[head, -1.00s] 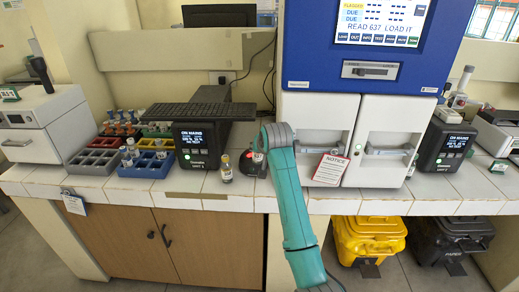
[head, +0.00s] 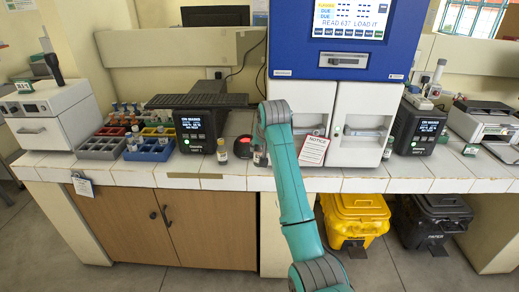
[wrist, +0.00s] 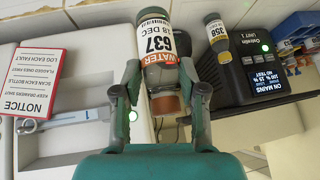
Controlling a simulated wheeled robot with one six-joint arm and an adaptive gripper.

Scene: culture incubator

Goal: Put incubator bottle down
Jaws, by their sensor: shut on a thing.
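My gripper (wrist: 158,100) is shut on a bottle (wrist: 156,45) labelled 637, WATER, 18 DEC, with a brown cap. In the wrist view the bottle lies between the two fingers, its cap end toward my palm. In the head view the bottle (head: 260,155) shows at the counter's front, partly hidden behind my arm's end. I cannot tell whether its base touches the counter. The blue and white incubator (head: 360,25) stands behind, its screen reading "READ 637 LOAD IT". Its two white drawers look shut.
A notice card (head: 313,150) is to the right.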

